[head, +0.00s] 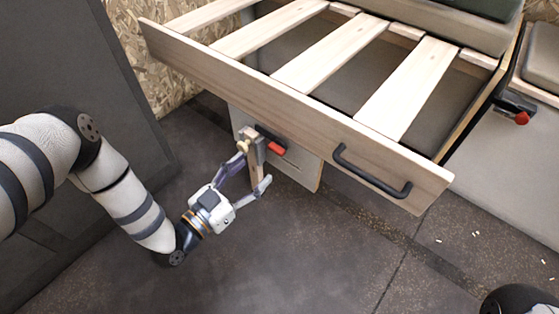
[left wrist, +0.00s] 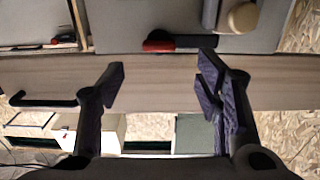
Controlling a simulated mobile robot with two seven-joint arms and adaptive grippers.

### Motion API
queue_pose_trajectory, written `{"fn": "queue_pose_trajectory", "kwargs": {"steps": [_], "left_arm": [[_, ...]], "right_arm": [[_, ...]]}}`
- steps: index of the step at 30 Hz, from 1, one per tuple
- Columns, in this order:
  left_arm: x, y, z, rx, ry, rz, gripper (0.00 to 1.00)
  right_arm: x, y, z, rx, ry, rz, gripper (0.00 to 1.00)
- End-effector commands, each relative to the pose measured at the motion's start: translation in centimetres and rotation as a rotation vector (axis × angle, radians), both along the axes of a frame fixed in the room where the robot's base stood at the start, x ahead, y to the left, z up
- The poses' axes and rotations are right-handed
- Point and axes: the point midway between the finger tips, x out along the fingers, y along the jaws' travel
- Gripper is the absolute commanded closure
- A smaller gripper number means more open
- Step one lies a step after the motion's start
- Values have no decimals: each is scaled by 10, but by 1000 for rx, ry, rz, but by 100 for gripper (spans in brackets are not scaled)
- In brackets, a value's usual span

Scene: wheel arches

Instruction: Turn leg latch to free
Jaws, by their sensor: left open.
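A latch with a black body and a red tip (head: 276,149) sits on the pale panel under the front board of the slatted pull-out. It also shows in the left wrist view as a red-tipped black lever (left wrist: 160,45), lying across the picture. A round wooden knob (head: 243,146) is just left of it, and this knob (left wrist: 240,17) is at the top right of the left wrist view. My left gripper (head: 253,172) is open below and in front of the latch. Its fingers (left wrist: 162,84) are spread with nothing held between them. My right gripper is not in view.
The slatted pull-out's front board (head: 300,108) stretches above the gripper, with a black bar handle (head: 370,175) at its right. Another red-tipped fitting (head: 521,118) is at the far right. A dark grey panel (head: 70,60) stands on the left. The floor (head: 300,250) in front is clear.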

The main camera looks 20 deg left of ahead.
Motion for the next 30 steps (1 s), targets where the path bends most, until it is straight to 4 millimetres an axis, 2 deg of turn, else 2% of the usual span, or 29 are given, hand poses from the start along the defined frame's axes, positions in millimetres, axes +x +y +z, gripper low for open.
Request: {"fn": "queue_pose_trajectory", "kwargs": {"steps": [3,9,13,20,23,28,30], "left_arm": [[30,-11,-5,-2,2,-1,42],[65,-24,-4,-1,4,0,42],[74,-28,-3,-1,7,0,42],[76,-29,-2,-1,7,0,42],[76,-28,-2,-1,7,0,60],[75,-28,-2,0,8,0,98],[75,-28,-2,0,8,0,100]], "right_arm": [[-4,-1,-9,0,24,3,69],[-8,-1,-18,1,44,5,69],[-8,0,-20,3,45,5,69],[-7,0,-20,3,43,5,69],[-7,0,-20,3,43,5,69],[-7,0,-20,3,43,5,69],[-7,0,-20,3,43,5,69]]}}
